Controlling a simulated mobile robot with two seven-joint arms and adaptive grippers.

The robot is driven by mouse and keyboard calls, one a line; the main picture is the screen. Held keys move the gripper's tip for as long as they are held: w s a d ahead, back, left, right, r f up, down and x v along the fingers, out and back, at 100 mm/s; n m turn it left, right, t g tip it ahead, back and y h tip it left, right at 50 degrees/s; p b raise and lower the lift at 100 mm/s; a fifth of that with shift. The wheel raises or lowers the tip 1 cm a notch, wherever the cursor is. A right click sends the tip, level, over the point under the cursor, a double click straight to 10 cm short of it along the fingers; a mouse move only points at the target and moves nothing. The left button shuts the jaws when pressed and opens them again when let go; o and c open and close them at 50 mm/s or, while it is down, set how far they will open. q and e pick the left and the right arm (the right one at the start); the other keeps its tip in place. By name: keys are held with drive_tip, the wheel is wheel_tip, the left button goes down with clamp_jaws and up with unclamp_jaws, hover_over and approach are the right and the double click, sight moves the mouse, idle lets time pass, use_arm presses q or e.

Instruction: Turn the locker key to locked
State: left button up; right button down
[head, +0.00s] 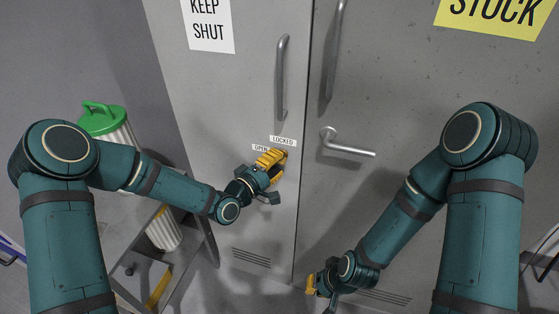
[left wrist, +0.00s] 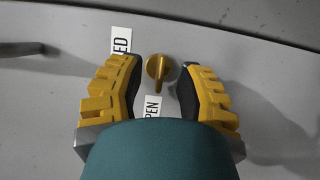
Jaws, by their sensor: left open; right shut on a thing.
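The brass locker key (left wrist: 158,68) shows in the left wrist view, between the two fingers of my left gripper (left wrist: 160,85). The fingers are open on either side of it, with a gap visible. Its narrow grip points toward the OPEN label (left wrist: 152,107); the LOCKED label (left wrist: 121,40) lies to its upper left. In the head view my left gripper (head: 272,168) is at the grey door just below the LOCKED (head: 283,141) and OPEN (head: 261,148) labels and hides the key. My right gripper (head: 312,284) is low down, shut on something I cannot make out.
The left locker door (head: 235,95) has a vertical handle (head: 281,78). The right door has a lever handle (head: 346,146) to the right of my left gripper. A grey cart (head: 140,270) and a green-lidded bin (head: 103,118) stand at left.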

use_arm(q)
drive_tip(key=shift+w+d, duration=0.5)
drive_tip(key=shift+w, duration=0.05)
drive_tip(key=shift+c, duration=0.3)
clamp_jaws()
